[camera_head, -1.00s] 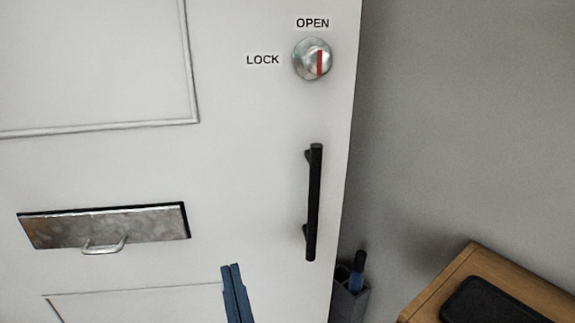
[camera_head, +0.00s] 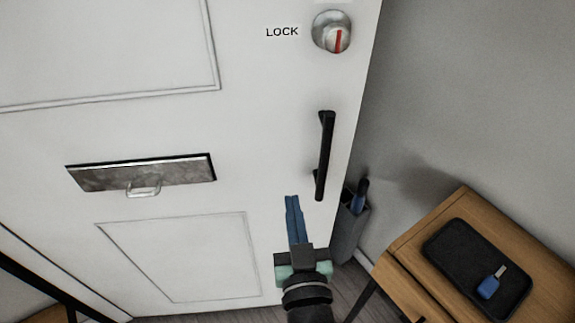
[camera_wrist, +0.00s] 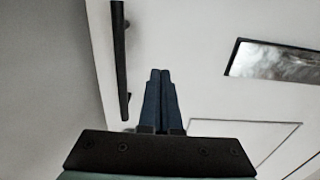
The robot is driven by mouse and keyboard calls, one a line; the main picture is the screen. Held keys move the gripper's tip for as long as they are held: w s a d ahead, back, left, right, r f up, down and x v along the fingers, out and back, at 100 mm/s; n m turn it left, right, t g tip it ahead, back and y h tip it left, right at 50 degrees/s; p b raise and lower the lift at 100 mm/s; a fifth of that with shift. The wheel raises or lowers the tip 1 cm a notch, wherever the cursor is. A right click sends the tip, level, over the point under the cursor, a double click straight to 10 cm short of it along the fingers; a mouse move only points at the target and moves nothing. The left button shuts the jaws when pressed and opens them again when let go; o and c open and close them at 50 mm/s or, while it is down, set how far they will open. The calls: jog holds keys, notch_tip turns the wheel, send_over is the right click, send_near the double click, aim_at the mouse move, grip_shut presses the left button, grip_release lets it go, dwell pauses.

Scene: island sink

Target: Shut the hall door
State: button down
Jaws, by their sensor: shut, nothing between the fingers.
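The white hall door (camera_head: 260,130) fills most of the head view, and its free edge on the right stands out in front of the grey wall. A black bar handle (camera_head: 325,155) is near that edge; it also shows in the wrist view (camera_wrist: 119,50). A round metal lock knob (camera_head: 331,32) with a red mark sits above it, beside the word LOCK. My gripper (camera_head: 292,198) has its blue fingers shut and empty, just below and left of the handle in the head view. In the wrist view the fingertips (camera_wrist: 160,72) point at the door. I cannot tell whether they touch it.
A metal letter flap (camera_head: 143,175) is on the door's left. A grey umbrella stand (camera_head: 347,232) with a blue-handled item is behind the door's edge. A wooden table (camera_head: 405,250) at the right holds a black tray (camera_head: 455,250) with a blue key (camera_head: 489,287).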

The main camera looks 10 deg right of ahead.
aim_at(286, 159)
jog(key=w, duration=0.6)
jog(key=w+d+p, duration=0.1)
jog(key=w, duration=0.2)
jog(key=shift+d, duration=0.1)
jog(key=shift+w, duration=0.1)
